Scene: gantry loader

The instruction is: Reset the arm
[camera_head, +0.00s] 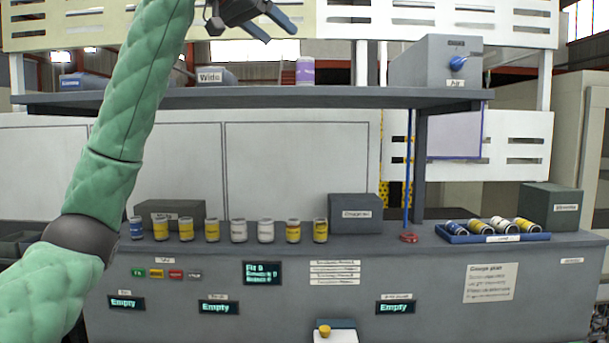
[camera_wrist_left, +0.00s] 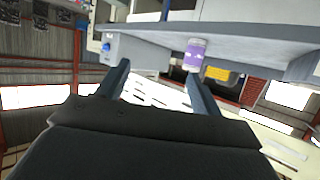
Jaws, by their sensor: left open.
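My left arm, in a green quilted sleeve, rises from the lower left of the head view. My left gripper (camera_head: 278,28) is at the top of that view, above the grey shelf (camera_head: 260,97). Its two fingers are apart with nothing between them. In the left wrist view the open fingers (camera_wrist_left: 160,85) reach toward the shelf, which appears upside down. A purple and white can (camera_head: 305,71) stands on the shelf; it also shows in the left wrist view (camera_wrist_left: 194,54), apart from the fingers. My right gripper is not in view.
Several cans (camera_head: 238,230) stand in a row on the grey counter. A blue tray (camera_head: 456,237) at the right holds several lying cans. A grey box with a blue knob (camera_head: 435,64) sits on the shelf. A post (camera_head: 420,165) supports the shelf.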

